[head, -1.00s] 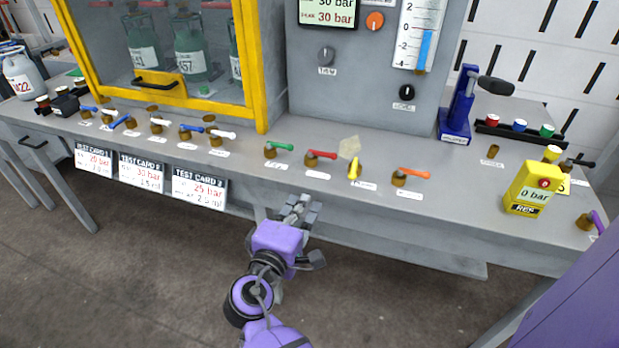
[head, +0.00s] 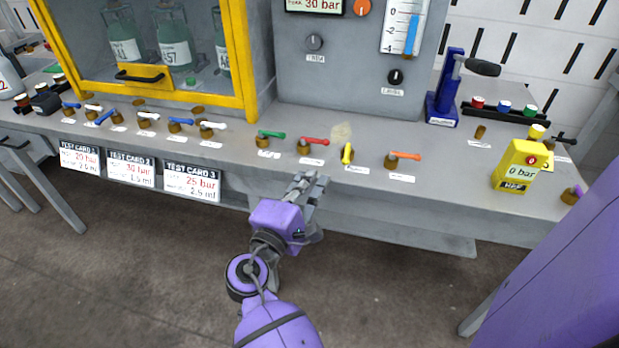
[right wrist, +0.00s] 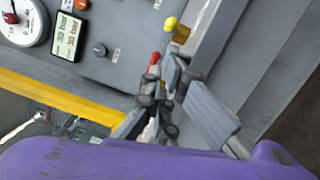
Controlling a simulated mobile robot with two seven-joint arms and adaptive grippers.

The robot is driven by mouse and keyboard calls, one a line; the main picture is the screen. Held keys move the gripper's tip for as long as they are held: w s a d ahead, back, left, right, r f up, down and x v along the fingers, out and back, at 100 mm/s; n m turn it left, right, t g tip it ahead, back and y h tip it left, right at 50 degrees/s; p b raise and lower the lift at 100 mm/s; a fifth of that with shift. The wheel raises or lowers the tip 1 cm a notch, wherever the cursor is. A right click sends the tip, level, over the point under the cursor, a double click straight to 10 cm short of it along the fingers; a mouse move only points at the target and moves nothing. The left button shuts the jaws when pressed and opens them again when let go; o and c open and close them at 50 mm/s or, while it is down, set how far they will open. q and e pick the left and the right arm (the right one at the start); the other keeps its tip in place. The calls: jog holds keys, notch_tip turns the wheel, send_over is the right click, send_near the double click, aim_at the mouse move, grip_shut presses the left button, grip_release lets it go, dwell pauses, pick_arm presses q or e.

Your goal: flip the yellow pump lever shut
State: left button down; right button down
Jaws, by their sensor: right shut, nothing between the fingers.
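The yellow lever (head: 347,153) sits on a small brass valve on the bench's front strip, between the red lever (head: 313,142) and the orange lever (head: 404,155). It points roughly towards the bench's front edge. In the right wrist view the yellow lever (right wrist: 171,23) shows beyond the fingers, with the red lever (right wrist: 154,59) closer to them. My right gripper (head: 312,182) is shut and empty. In the head view it appears just in front of the bench edge, below and left of the yellow lever, apart from it. My left gripper is out of view.
A green lever (head: 271,134) and several blue and white levers line the bench to the left. A yellow gauge box (head: 519,165) and a blue press (head: 445,98) stand to the right. Test cards (head: 191,182) hang on the bench front. A grey panel (head: 345,70) rises behind.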

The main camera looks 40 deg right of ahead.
aim_at(322, 170)
jog(key=x, duration=0.7)
jog(key=shift+w+d, duration=0.1)
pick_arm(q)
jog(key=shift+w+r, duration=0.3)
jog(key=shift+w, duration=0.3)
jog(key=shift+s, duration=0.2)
